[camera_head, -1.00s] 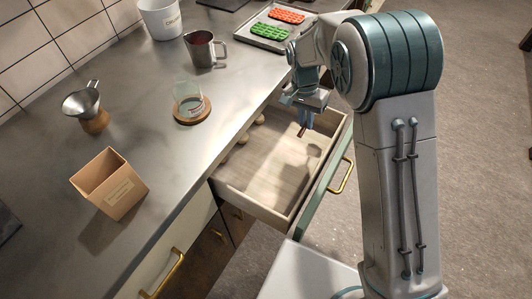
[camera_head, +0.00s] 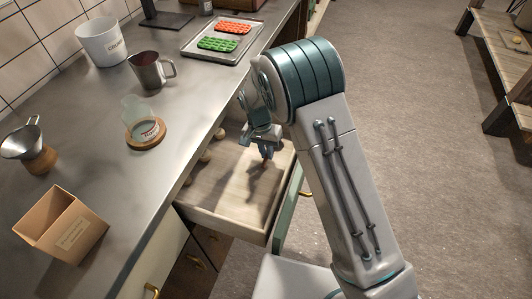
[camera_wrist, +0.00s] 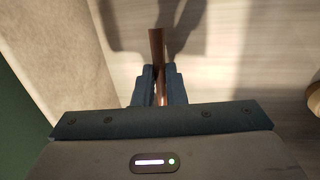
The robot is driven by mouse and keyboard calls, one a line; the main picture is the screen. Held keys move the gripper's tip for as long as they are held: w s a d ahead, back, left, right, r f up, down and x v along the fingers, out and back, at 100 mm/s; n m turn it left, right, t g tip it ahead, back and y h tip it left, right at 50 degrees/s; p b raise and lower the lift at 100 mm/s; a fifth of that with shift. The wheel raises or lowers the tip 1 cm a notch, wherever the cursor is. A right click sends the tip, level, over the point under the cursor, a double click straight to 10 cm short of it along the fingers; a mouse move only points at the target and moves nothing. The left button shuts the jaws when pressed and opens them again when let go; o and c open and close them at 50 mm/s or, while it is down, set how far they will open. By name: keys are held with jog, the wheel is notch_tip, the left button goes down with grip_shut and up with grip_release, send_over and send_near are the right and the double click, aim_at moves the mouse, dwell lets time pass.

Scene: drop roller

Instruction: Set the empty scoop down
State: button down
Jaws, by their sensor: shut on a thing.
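My gripper (camera_head: 264,147) is over the open drawer (camera_head: 228,222), towards its far end. In the wrist view my gripper (camera_wrist: 158,88) is shut on a thin brown bar (camera_wrist: 156,45), which stands up between the fingers. The bar looks like a handle. No scoop bowl can be made out, so I cannot tell whether the bar is part of the scoop. In the head view only a small brown end of the bar (camera_head: 267,154) shows below the fingers. The pale drawer floor (camera_wrist: 235,60) lies beneath, with the gripper's shadow on it.
Several round wooden pieces (camera_head: 205,157) lie along the drawer's left side. The counter holds an open box (camera_head: 62,222), a metal funnel (camera_head: 22,143), a clear vessel on a coaster (camera_head: 143,130), a steel jug (camera_head: 148,71), a white bucket (camera_head: 102,42) and a tray (camera_head: 190,47). The drawer's near floor is clear.

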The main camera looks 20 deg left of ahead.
jog(key=shift+f, duration=0.45)
jog(key=shift+f, duration=0.2)
jog(key=c, duration=1.5)
grip_release()
jog(key=shift+r, duration=0.2)
jog(key=r, duration=0.4)
jog(key=a+r, duration=0.1)
jog(key=r, duration=0.3)
jog(key=a+r, duration=0.1)
jog(key=r, duration=0.3)
jog(key=shift+w, duration=0.35)
